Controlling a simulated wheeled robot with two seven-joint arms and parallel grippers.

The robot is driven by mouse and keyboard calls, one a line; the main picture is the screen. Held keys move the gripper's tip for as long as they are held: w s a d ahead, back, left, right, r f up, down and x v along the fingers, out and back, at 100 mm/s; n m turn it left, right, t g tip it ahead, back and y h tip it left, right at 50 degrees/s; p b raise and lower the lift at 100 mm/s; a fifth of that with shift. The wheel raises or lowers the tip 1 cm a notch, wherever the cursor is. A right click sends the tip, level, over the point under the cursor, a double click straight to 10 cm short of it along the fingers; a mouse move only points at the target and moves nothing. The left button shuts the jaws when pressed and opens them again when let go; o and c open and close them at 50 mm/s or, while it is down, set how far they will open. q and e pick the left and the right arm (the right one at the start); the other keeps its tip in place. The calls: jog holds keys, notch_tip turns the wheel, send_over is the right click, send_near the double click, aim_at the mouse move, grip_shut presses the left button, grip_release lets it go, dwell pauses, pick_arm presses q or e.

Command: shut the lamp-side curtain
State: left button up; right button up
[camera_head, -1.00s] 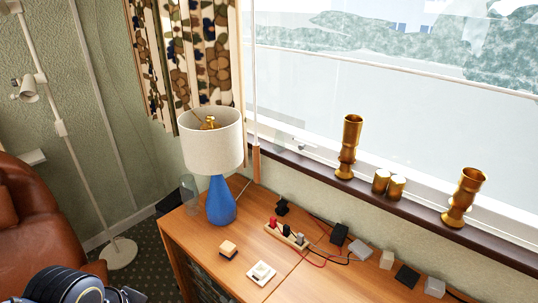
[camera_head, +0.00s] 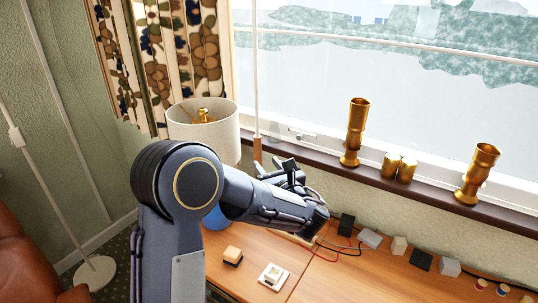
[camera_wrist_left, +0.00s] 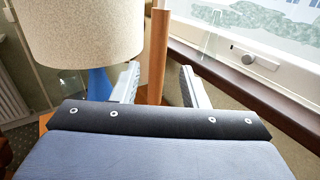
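The patterned floral curtain (camera_head: 165,50) hangs bunched at the left side of the window, beside the lamp. A thin white wand (camera_head: 254,80) with a wooden handle (camera_head: 257,149) hangs at its window-side edge. My left gripper (camera_head: 278,168) is open near the lower end of this handle. In the left wrist view the handle (camera_wrist_left: 158,50) stands upright, in line with the gap between the fingers (camera_wrist_left: 160,86); contact with them does not show. The lamp's white shade (camera_head: 203,128) is close to the left, its blue base mostly hidden behind my arm. My right gripper is out of view.
The wooden desk (camera_head: 320,280) holds several small blocks and cables. Brass candlesticks (camera_head: 356,132) and small brass cylinders (camera_head: 398,167) stand on the dark windowsill to the right. A brown leather chair (camera_head: 25,260) and a floor lamp pole (camera_head: 50,190) are at left.

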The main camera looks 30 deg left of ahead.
aim_at(259, 156)
pick_arm(q)
jog(key=p+x, duration=0.1)
jog(key=x, duration=0.6)
jog(key=shift+s, duration=0.15)
grip_shut()
